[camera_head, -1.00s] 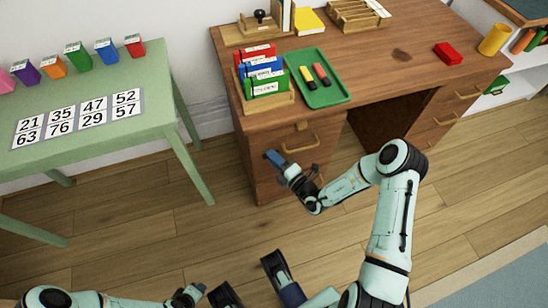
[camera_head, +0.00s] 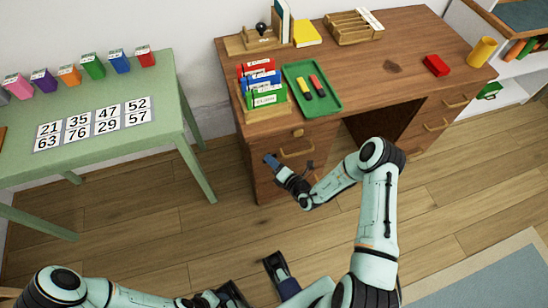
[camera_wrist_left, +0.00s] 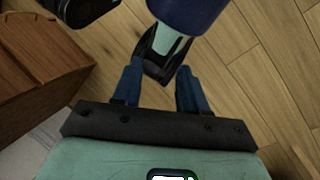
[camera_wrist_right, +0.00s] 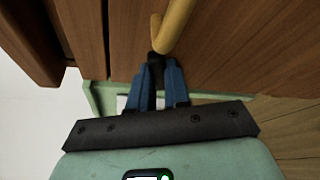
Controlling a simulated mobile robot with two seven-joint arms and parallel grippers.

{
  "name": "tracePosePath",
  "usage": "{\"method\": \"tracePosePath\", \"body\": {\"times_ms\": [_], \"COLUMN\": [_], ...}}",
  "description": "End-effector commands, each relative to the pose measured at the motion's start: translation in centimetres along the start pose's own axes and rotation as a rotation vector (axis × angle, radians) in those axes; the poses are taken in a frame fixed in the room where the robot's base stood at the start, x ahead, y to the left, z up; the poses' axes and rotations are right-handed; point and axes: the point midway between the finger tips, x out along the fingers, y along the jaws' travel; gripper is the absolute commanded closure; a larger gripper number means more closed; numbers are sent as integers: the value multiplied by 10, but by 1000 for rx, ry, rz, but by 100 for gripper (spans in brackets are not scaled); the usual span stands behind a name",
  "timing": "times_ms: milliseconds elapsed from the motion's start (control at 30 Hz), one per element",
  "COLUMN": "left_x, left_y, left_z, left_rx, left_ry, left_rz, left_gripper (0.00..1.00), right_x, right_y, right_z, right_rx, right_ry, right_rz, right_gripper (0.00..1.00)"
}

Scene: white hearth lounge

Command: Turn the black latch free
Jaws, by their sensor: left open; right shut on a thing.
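The black latch (camera_wrist_right: 156,66) shows in the right wrist view, by the brass drawer handle (camera_wrist_right: 174,25), on the wooden desk front. My right gripper (camera_wrist_right: 158,80) is shut on it with blue fingers.
The desk top (camera_head: 365,85) holds a green tray (camera_head: 325,100), file holders and a red box (camera_head: 436,65). A green table (camera_head: 165,95) with number cards and small coloured boxes stands at left. The wooden floor (camera_head: 150,230) between is clear.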

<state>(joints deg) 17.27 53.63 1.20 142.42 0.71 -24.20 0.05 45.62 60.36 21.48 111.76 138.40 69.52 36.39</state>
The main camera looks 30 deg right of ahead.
Motion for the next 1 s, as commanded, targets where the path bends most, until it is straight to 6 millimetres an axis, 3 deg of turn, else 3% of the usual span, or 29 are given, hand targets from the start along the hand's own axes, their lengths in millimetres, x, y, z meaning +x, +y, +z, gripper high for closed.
{"method": "tracePosePath", "body": {"times_ms": [33, 367, 1000], "left_x": [-11, -42, -118], "left_y": [2, 7, 41], "left_z": [4, 22, 2], "left_rx": [-1, -6, 6], "left_ry": [-10, -66, -29], "left_rz": [-2, -14, -2], "left_gripper": [57, 57, 57], "right_x": [0, 1, 3], "right_y": [6, 8, 11], "right_z": [2, 1, 0], "right_rx": [-41, -331, -851], "right_ry": [1, 1, -4], "right_rz": [-16, -135, -353], "right_gripper": [100, 100, 100]}}
